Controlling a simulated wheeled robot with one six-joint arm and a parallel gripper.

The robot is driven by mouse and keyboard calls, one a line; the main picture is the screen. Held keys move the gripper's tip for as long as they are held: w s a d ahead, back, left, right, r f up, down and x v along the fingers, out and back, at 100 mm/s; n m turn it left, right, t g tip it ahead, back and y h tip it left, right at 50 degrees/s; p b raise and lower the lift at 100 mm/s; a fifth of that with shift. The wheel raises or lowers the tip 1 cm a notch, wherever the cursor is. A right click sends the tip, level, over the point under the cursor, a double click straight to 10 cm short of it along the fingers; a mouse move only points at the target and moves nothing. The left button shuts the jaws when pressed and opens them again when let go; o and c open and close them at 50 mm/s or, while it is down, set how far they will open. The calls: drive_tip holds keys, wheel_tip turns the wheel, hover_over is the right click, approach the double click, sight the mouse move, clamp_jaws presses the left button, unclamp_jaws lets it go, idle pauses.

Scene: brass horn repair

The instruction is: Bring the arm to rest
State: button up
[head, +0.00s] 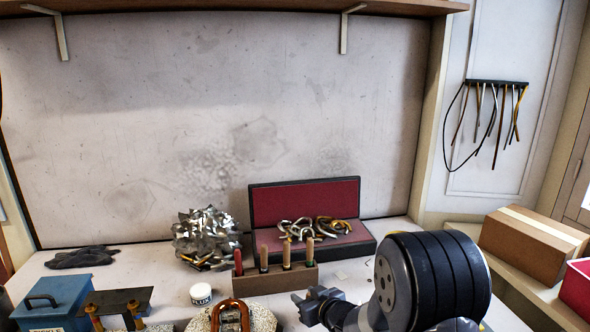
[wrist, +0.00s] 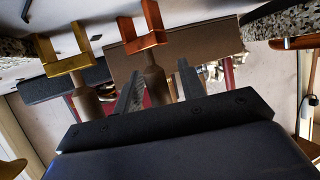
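My gripper (head: 312,302) is low at the bottom of the head view, right of centre and pointing left, in front of the tool rack. In the wrist view its two dark fingers (wrist: 159,88) stand apart. A pale round stem shows in the gap, but I see no finger touching it, and it looks to be beyond them. My arm comes in from the bottom right of the head view, its large dark joint over the right end of the bench.
A wooden rack (head: 275,283) of handled tools stands close by, with an open red-lined case (head: 304,203) behind. A white flux jar (head: 201,295), metal scrap heap (head: 205,236) and blue box (head: 52,300) lie left. A cardboard box (head: 533,245) is right. The wrist view shows a copper U-shaped piece (wrist: 146,42).

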drive_tip(key=shift+r, duration=0.35)
